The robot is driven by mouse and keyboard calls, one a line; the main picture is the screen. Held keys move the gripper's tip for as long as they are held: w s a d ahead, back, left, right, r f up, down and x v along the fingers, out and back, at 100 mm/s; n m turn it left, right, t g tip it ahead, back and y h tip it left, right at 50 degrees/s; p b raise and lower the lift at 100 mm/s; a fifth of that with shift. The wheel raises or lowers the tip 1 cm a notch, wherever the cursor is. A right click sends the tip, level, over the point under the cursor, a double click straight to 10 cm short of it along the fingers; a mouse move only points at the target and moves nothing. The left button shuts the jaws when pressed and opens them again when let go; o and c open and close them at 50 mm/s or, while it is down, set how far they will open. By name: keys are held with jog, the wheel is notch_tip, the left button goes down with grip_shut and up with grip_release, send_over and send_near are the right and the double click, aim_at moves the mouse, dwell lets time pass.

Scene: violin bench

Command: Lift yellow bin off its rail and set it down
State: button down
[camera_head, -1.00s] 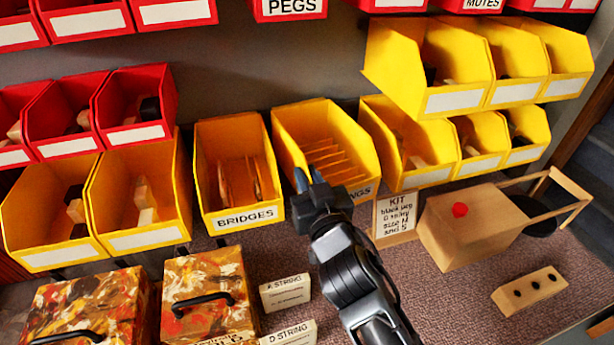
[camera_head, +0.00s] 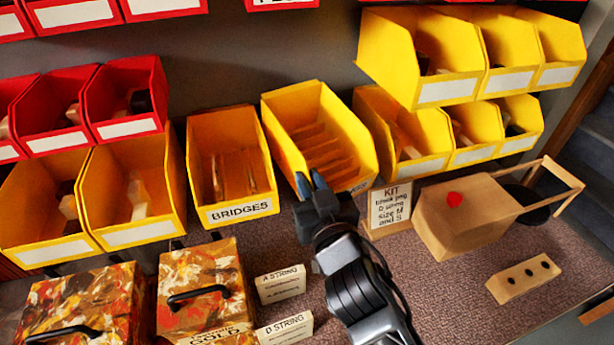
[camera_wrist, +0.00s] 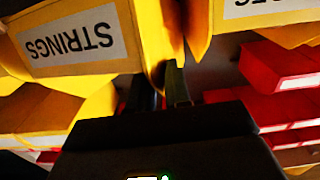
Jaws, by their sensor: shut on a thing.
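The yellow strings bin (camera_head: 352,118) is in the middle of the row in the head view, with several flat packets inside. My gripper (camera_head: 311,183) is at its front left edge, with the fingers pointing up and shut on the bin's wall. The gripper hides most of the front label. In the wrist view the STRINGS label (camera_wrist: 70,43) appears upside down at upper left, and my gripper (camera_wrist: 160,92) is at the bin's edge. The bin sits slightly tilted; whether it still touches its rail cannot be seen.
The yellow BRIDGES bin (camera_head: 231,165) is close on the left and another yellow bin (camera_head: 402,130) close on the right. Below are a KIT card (camera_head: 390,207), a wooden box (camera_head: 465,215) and string boxes (camera_head: 281,284). Some purple-brown bench surface (camera_head: 430,290) is bare at front right.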

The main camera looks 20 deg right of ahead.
jog(key=s+b, duration=0.2)
jog(key=s, duration=1.1)
jog(key=shift+s+r+b, duration=0.15)
jog(key=shift+s+b, duration=0.05)
jog(key=shift+b, duration=0.2)
dwell(1.0)
dwell(0.4)
